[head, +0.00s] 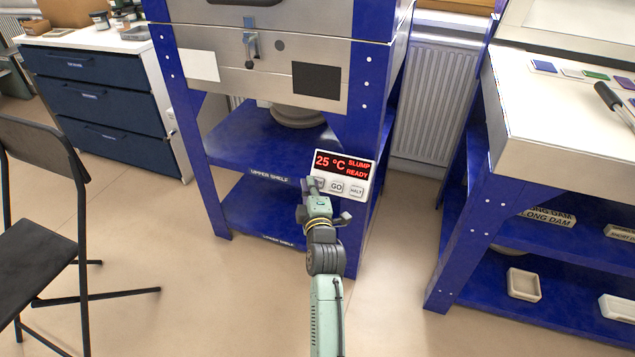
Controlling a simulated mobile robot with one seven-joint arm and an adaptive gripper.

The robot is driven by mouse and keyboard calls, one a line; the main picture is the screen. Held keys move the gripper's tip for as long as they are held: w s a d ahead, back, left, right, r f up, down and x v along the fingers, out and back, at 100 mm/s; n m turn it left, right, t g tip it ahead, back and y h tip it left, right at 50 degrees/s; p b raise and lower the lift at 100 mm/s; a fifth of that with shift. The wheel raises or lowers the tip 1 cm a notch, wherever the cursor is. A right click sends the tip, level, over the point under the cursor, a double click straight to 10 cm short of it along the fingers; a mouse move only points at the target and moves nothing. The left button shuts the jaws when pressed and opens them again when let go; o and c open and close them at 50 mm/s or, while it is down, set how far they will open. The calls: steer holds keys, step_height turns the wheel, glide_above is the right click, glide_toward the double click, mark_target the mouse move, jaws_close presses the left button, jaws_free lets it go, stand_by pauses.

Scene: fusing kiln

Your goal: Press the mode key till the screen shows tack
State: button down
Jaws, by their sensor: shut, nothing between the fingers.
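The kiln's control panel (346,168) is a white box on the blue stand's front right. Its black screen (343,165) shows "25 °C", "SLUMP" and "READY" in red. Below the screen are the GO key (336,187) and the HALT key (356,191). A third key (318,183) at the left is mostly hidden behind my gripper, so its label cannot be read. My gripper (311,184) is shut and empty, with its tip at that left key. I cannot tell whether the tip touches the key or stops just short.
The kiln body (265,65) with its latch stands above blue shelves (250,140). A workbench (560,110) is at the right, a dark drawer cabinet (95,95) at the left. A black chair (40,240) stands at the left front. The floor (210,290) between is clear.

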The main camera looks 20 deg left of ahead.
steer(key=shift+w+f, duration=0.1)
steer(key=shift+w+d+r+b, duration=0.1)
steer(key=shift+w+r+b, duration=0.15)
steer(key=shift+b, duration=0.5)
